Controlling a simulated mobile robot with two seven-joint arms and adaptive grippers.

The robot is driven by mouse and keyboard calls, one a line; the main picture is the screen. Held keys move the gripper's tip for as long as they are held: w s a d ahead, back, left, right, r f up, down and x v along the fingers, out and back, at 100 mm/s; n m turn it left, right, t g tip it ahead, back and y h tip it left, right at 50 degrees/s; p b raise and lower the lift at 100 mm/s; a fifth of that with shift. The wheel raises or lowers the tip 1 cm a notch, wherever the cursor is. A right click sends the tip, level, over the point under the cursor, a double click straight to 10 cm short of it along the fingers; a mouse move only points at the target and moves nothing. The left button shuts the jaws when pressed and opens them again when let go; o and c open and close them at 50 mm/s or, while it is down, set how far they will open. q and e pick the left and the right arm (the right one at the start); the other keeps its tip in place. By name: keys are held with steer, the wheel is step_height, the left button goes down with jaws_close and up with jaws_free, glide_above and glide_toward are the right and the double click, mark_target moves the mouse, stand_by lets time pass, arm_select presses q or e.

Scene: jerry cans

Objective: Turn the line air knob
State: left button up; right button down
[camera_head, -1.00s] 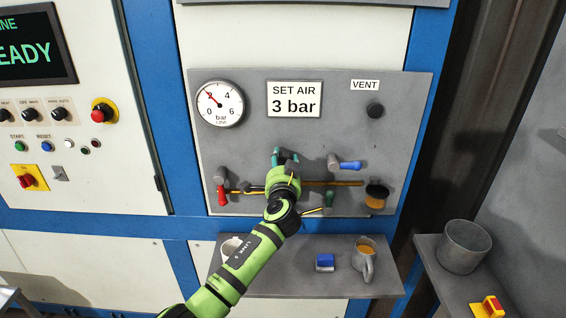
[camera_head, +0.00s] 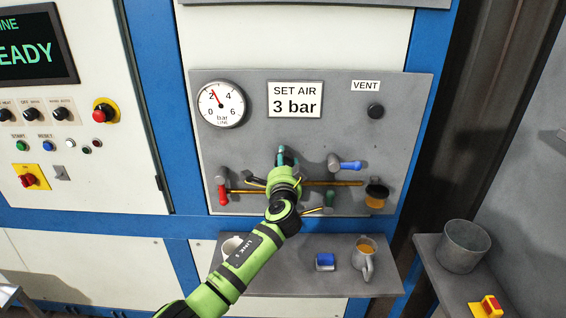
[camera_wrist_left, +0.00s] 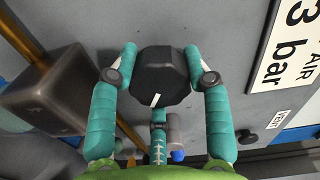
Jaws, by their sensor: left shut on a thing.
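The line air knob (camera_wrist_left: 158,75) is a black faceted knob with a white mark, seen in the left wrist view. My left gripper (camera_wrist_left: 158,54) has its teal fingers around it, shut on the knob from both sides. In the head view my left gripper (camera_head: 284,155) is at the middle of the grey panel (camera_head: 335,130) and hides the knob. The line gauge (camera_head: 221,103) at the panel's upper left has its red needle just past 2. A sign (camera_head: 295,99) reads "SET AIR 3 bar". My right gripper is not in view.
Red-handled (camera_head: 222,194), blue-handled (camera_head: 350,165) and green-handled (camera_head: 329,199) valves sit close around my arm. A black vent knob (camera_head: 375,111) is at upper right. The shelf (camera_head: 310,279) below holds a blue block (camera_head: 325,262) and mugs.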

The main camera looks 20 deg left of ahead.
arm_select(q)
steer(key=shift+d+r, duration=0.35)
steer(key=shift+r, duration=0.1)
steer(key=o, duration=1.2)
steer(key=shift+w, duration=0.1)
steer(key=shift+c, duration=0.2)
steer(key=shift+w+d+f, duration=0.1)
steer(key=shift+d+f, duration=0.05)
steer(key=shift+f, duration=0.05)
steer(key=shift+s+f, duration=0.15)
steer(key=shift+s, duration=0.55)
steer(key=v, duration=1)
steer(key=shift+s+d, duration=0.3)
steer(key=shift+s, duration=0.05)
